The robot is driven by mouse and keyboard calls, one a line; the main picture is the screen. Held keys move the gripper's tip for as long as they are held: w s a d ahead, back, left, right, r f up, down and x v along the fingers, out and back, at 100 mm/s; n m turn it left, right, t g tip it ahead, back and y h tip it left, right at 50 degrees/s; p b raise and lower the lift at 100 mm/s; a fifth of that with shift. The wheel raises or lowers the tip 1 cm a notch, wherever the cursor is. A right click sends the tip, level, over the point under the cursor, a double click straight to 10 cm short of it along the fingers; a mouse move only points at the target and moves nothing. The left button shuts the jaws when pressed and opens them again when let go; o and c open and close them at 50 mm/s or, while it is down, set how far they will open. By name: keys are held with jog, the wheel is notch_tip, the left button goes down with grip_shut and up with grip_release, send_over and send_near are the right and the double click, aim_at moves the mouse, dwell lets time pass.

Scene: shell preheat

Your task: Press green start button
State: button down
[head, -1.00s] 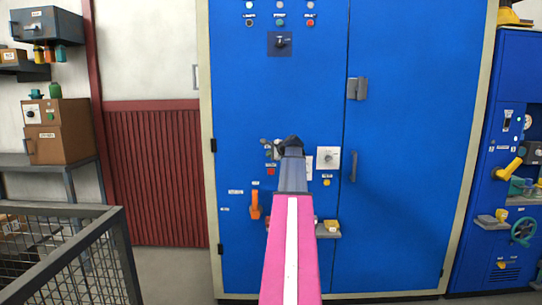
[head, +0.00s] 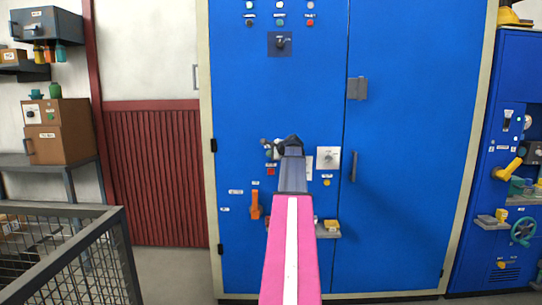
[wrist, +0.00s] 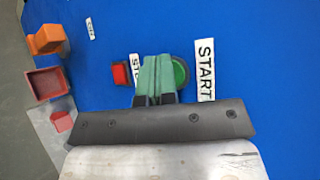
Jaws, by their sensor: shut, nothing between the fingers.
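The green start button (wrist: 182,73) shows in the wrist view as a round green cap in a dark ring, beside a white START label (wrist: 205,69). My gripper (wrist: 155,62) is shut and empty, with its green fingers pointing at the panel. The fingertips overlap the left part of the button in this view. I cannot tell whether they touch it.
A red button (wrist: 120,74) sits left of the fingers, its label partly covered. An orange handle (head: 255,206) and a white dial plate (head: 328,158) flank my arm on the cabinet. A wire-mesh cart (head: 75,255) stands at the lower left.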

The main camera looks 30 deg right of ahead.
jog(key=shift+s+a, duration=0.45)
jog(key=shift+s, duration=0.25)
jog(key=s+a, duration=0.1)
jog(key=s, duration=0.2)
jog(key=s+a, duration=0.1)
jog(key=shift+s+a, duration=0.15)
jog(key=shift+a, duration=0.15)
dwell(0.9)
